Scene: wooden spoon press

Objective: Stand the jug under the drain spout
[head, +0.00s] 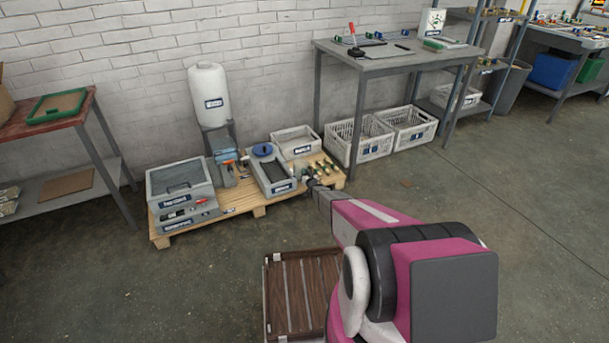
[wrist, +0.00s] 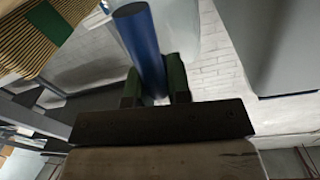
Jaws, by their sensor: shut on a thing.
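In the wrist view my gripper (wrist: 154,88) has its two green-tipped fingers on either side of a round blue bar (wrist: 142,45). The bar looks like a handle. A pale, smooth surface (wrist: 180,25) shows behind it and may be the jug's body; I cannot tell for sure. In the head view my gripper (head: 308,178) is over the right part of the pallet, and what it holds is too small to make out. A white tank (head: 208,95) stands on a grey stand at the back of the pallet. I cannot make out the drain spout clearly.
The wooden pallet (head: 260,211) carries grey labelled boxes (head: 180,180), a grey tray (head: 272,185) with a blue round thing (head: 262,150), and several small bottles. A worktable (head: 395,65) stands right, above white crates (head: 410,128). A slatted brown crate (head: 302,290) is nearby; open floor lies left.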

